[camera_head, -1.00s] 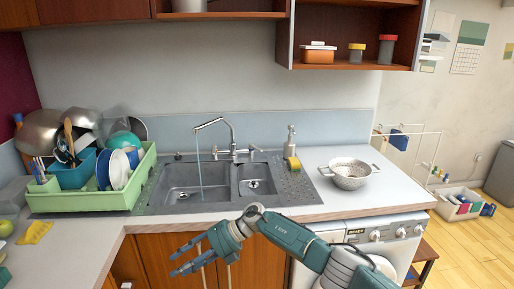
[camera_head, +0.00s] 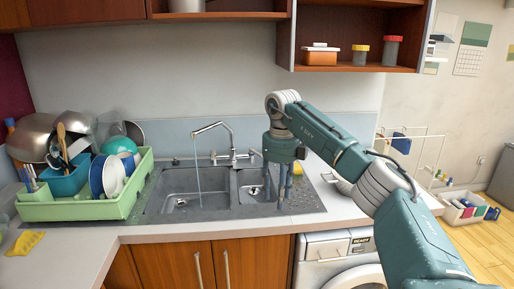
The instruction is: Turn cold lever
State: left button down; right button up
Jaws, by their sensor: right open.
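The chrome faucet (camera_head: 231,140) stands behind the double sink, and a thin stream of water (camera_head: 198,180) falls from its spout into the left basin. A small lever (camera_head: 213,157) is left of the faucet column and another lever (camera_head: 252,154) is right of it. No marking shows which is cold. My right gripper (camera_head: 277,188) points down with fingers apart, over the right side of the small basin. It is to the right of and in front of the right lever, apart from it. My left gripper is not in view.
A green dish rack (camera_head: 90,208) with bowls and plates stands left of the sink (camera_head: 215,207). A cabinet shelf (camera_head: 345,70) hangs above. A yellow cloth (camera_head: 25,243) lies front left.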

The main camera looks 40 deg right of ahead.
aim_at(252, 149)
jog(key=i+l, duration=0.65)
jog(key=i, duration=0.15)
jog(key=i+l, duration=0.65)
jog(key=i, duration=0.15)
